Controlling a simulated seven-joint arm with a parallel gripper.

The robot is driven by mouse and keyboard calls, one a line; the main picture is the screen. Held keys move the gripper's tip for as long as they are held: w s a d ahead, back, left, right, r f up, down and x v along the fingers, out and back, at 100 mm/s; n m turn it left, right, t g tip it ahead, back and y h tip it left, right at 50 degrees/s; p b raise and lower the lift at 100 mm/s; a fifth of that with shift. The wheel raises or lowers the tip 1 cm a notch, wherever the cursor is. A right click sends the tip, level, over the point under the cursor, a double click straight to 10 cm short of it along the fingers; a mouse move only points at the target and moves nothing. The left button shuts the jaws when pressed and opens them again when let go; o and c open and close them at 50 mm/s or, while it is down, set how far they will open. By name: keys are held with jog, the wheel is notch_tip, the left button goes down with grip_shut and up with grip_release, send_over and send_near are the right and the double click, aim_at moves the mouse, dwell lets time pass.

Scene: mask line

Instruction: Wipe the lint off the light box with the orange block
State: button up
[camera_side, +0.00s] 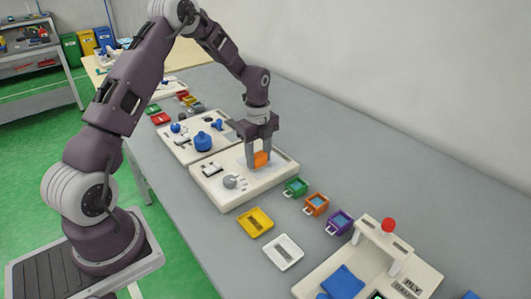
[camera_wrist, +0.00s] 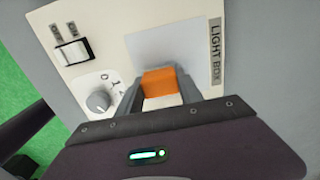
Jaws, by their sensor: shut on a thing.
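The light box (camera_side: 218,196) is a cream panel on the grey table in the side view. In the wrist view the light box (camera_wrist: 92,12) shows its printed label, a rocker switch (camera_wrist: 72,52), a grey dial (camera_wrist: 98,101) and a pale, smooth pane (camera_wrist: 190,40). The orange block (camera_side: 261,159) is between the fingers of my gripper (camera_side: 260,162), over the pane. The wrist view shows the block (camera_wrist: 159,81) held with a pale lower part, my gripper (camera_wrist: 163,95) shut on it. I cannot tell whether the block touches the pane. No lint can be made out.
Another cream panel with blue parts (camera_side: 203,141) stands behind the box. Small green (camera_side: 296,187), orange (camera_side: 316,204) and purple (camera_side: 339,222) containers, a yellow tray (camera_side: 254,222) and a white tray (camera_side: 283,252) lie in front. A station with a red knob (camera_side: 388,225) stands at front right.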

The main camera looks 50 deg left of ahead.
jog(key=shift+s, duration=0.85)
jog(key=shift+s+r, duration=0.15)
jog(key=shift+s, duration=0.05)
jog(key=shift+r, duration=4)
